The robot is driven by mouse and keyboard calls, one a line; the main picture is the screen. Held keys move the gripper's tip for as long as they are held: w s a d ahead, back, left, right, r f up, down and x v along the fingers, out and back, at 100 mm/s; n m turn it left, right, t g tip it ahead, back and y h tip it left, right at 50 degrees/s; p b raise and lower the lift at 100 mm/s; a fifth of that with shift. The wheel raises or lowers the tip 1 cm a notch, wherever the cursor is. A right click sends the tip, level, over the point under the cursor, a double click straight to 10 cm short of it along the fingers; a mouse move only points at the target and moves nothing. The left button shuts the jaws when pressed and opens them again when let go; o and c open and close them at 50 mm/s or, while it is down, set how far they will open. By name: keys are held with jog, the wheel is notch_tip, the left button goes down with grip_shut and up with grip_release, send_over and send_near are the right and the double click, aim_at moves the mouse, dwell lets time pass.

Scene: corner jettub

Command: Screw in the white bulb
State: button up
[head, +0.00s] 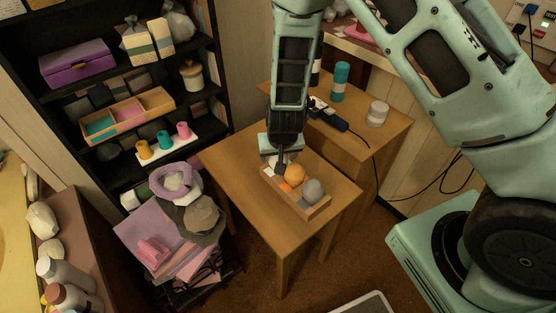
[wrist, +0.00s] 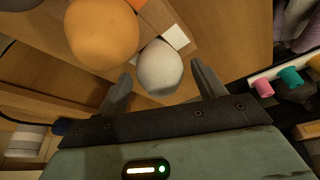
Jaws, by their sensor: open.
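The white bulb (wrist: 160,66) sits at the end of a small wooden tray (head: 318,211), beside an orange bulb (head: 296,173) and a grey bulb (head: 313,188). In the head view it is mostly hidden by my gripper (head: 279,163). My gripper is open over that end of the tray. In the wrist view the white bulb shows between and just beyond the fingers of my gripper (wrist: 161,78), with gaps on both sides. The orange bulb (wrist: 102,33) is close to the left finger. I see no socket that I can make out.
The tray stands on a wooden table (head: 240,160). A second table (head: 385,135) behind holds a teal bottle (head: 340,82), a jar (head: 377,113) and a dark device with a cable. Shelves (head: 130,90) stand left. The table's front left is clear.

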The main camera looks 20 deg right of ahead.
jog(key=shift+c, duration=0.3)
jog(key=c, duration=0.7)
notch_tip(320, 180, up, 10)
jog(key=p, duration=1)
jog(key=shift+r, duration=0.15)
jog(key=shift+f, duration=0.2)
jog(key=shift+d, duration=0.1)
jog(key=s+d, duration=0.2)
jog(key=d, duration=0.2)
jog(key=s+d+n, duration=0.1)
jog(key=s+d, duration=0.1)
jog(key=d, duration=0.1)
jog(key=s+d+n, duration=0.1)
jog(key=s+d, duration=0.1)
jog(key=d, duration=0.2)
jog(key=shift+s+d+f+y, duration=0.1)
jog(key=shift+s+d+y, duration=0.2)
jog(key=shift+y, duration=0.1)
